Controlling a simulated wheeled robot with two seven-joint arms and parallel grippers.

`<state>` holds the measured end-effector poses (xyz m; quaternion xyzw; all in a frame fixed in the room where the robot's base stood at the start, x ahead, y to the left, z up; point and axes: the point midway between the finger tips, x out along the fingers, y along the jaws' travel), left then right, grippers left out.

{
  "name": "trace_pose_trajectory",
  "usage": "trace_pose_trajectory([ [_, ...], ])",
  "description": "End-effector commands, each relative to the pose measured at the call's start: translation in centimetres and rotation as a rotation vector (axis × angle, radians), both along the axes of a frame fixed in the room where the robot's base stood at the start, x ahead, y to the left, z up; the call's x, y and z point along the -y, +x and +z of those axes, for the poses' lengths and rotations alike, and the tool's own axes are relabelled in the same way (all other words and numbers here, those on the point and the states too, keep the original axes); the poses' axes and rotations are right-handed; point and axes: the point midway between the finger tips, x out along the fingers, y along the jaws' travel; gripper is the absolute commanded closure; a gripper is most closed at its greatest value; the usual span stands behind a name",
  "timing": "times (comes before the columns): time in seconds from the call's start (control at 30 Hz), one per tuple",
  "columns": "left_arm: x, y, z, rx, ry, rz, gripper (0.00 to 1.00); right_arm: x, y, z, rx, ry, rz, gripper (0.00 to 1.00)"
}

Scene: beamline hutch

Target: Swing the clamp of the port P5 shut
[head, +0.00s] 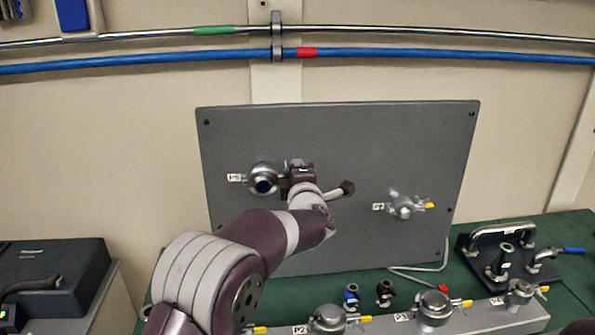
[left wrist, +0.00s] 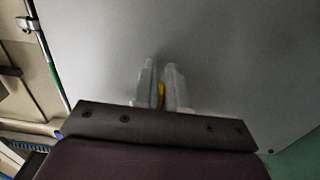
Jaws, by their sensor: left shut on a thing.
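The port P5 (head: 262,178) is on the upper left of the upright grey panel, with its white label (head: 235,178) to its left. It is a round metal fitting with a dark blue middle, and a metal clamp (head: 251,167) shows around it. My left gripper (head: 284,177) is just right of the port, against the panel. In the left wrist view, its two pale fingers (left wrist: 163,88) are shut on a narrow yellow piece (left wrist: 161,95), apparently the clamp's handle. My gripper hides the clamp's right side, so I cannot tell how far it is swung. My right gripper is not seen.
Another port (head: 403,207) with a yellow handle is on the grey panel (head: 350,130) to the right. Below stand ports P2 (head: 328,319) and P3 (head: 434,307), small fittings (head: 384,292) and a black rack (head: 490,262) on the green bench. A blue pipe (head: 390,54) runs above.

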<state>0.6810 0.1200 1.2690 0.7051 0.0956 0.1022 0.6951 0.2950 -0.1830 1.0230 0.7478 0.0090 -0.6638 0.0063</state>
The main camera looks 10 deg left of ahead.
Motion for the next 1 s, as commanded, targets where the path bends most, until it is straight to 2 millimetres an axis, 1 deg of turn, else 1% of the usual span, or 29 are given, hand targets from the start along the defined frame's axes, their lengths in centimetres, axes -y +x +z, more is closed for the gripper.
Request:
trace_pose_trajectory([
  [0.03,0.0,0.0,-1.2,-0.023,0.003,-0.002,1.00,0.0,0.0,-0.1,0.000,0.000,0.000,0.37],
  [0.2,0.1,0.0,-1.5,-0.028,0.001,-0.003,1.00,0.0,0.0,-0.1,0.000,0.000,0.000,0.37],
  [0.23,0.1,0.0,-1.5,-0.028,0.002,-0.003,0.79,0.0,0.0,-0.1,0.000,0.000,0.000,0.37],
  [0.27,0.1,0.0,-1.5,-0.028,0.002,-0.003,0.69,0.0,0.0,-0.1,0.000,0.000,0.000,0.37],
  [0.3,0.1,0.0,-1.4,-0.027,0.002,-0.003,0.67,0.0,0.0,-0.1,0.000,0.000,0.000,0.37],
  [0.57,0.0,-0.1,-0.9,-0.017,0.000,-0.002,0.67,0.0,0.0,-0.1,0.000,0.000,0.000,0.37],
  [0.67,0.3,-0.6,-0.9,-0.015,0.000,-0.002,0.67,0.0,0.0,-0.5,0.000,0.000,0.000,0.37],
  [0.77,0.6,-2.0,-1.1,-0.014,-0.001,-0.003,0.67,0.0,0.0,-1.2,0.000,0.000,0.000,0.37],
  [1.0,2.2,-7.2,-1.2,-0.015,-0.001,-0.005,0.67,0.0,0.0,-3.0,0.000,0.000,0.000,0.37],
])
